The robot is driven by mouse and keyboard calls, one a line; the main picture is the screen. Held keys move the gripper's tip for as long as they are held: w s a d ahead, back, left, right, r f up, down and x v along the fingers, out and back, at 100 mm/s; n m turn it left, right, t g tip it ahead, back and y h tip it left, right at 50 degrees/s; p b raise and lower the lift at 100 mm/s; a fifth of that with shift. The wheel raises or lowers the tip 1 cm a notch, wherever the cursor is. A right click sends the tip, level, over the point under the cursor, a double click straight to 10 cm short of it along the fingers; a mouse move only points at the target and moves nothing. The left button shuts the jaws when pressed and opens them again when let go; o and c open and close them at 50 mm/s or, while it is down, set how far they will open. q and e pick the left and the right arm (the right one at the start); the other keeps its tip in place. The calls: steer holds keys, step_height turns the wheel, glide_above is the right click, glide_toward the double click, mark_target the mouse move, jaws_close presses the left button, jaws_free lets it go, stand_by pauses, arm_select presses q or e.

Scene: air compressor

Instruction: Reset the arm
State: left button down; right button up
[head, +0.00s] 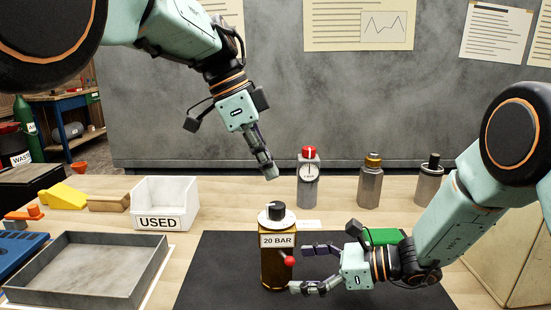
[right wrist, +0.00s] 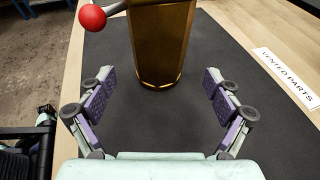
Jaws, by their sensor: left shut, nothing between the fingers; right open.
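A brass-coloured cylinder (head: 275,266) labelled "20 BAR" stands upright on the black mat (head: 215,280), with a black knob on a white disc on top and a red ball lever at its side. My right gripper (head: 300,268) is open beside it on the right. In the right wrist view, the cylinder (right wrist: 160,45) stands beyond and between the open fingers of my right gripper (right wrist: 160,100), with nothing between them. The red ball (right wrist: 92,17) shows at its upper left. My left gripper (head: 268,170) is shut and empty, raised above and behind the cylinder.
A gauge cylinder with a red cap (head: 308,185) and two metal cylinders (head: 370,185) (head: 429,183) stand along the back. A white "USED" bin (head: 165,203) and a grey tray (head: 85,268) are on the left. A "VENTED PARTS" label (right wrist: 287,77) lies right of the mat.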

mark_target(281, 269)
steer(key=v, duration=0.7)
steer(key=shift+s, duration=0.1)
steer(key=shift+a, duration=0.15)
steer(key=x, duration=1.2)
